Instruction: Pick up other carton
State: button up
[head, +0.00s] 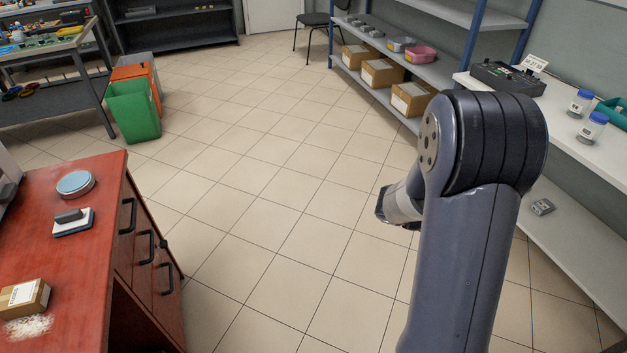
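A small brown carton (25,297) with a white label lies on the red cabinet top at the lower left. Three larger brown cartons stand in a row on the shelf at the upper right: a far one (355,56), a middle one (383,73) and a near one (411,98). I cannot tell which is the other carton. My arm rises at the right of the view. Part of my wrist shows left of the arm's joint, but my gripper's fingers are hidden behind the arm. No carton shows in my grasp.
The red cabinet (90,230) also bears a round tin (75,184) and a small grey-and-white block (73,222). A green bin (133,110) and an orange bin (138,76) stand at the back left. A white bench (565,120) with jars runs along the right. The tiled floor between is clear.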

aim_at(27, 298)
jog(key=i+u, duration=0.1)
jog(key=u, duration=0.4)
jog(key=i+u, duration=0.15)
jog(key=u, duration=0.3)
jog(key=i+u, duration=0.1)
jog(key=u, duration=0.4)
jog(key=i+u, duration=0.15)
jog(key=u, duration=0.3)
jog(key=i+j+u, duration=0.1)
jog(key=u, duration=0.35)
jog(key=i+u, duration=0.2)
jog(key=u, duration=0.3)
jog(key=i+u, duration=0.15)
jog(key=u, duration=0.3)
jog(key=i+l+u, duration=0.1)
jog(key=u, duration=0.4)
